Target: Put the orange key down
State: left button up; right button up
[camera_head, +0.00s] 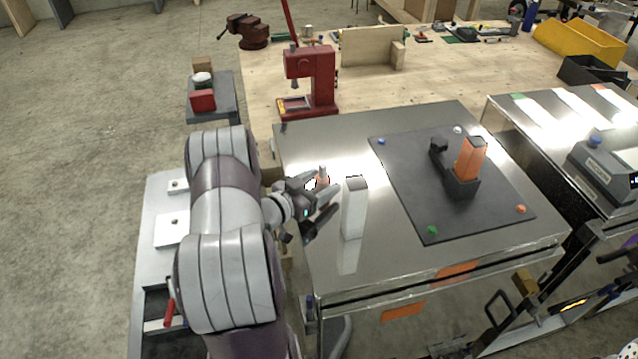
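I cannot tell whether the upper finger touches the orange piece. A white upright block (354,208) stands on the trailer top just right of the fingertips. My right gripper is not in view.
A dark mat (400,180) on the trailer top carries a black fixture with an orange block (470,158) and coloured knobs. A red press (312,75) stands on the wooden bench (385,85) behind. Another trailer (550,110) is at right. Bare metal lies in front of the mat.

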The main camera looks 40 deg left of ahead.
pick_arm(q)
jog(key=shift+s+r, duration=0.25)
jog(key=shift+r, duration=0.1)
jog(key=b+v, duration=0.2)
jog(key=v, duration=0.9)
jog(key=shift+s, duration=0.3)
jog(key=shift+f, duration=0.1)
dwell(0.3)
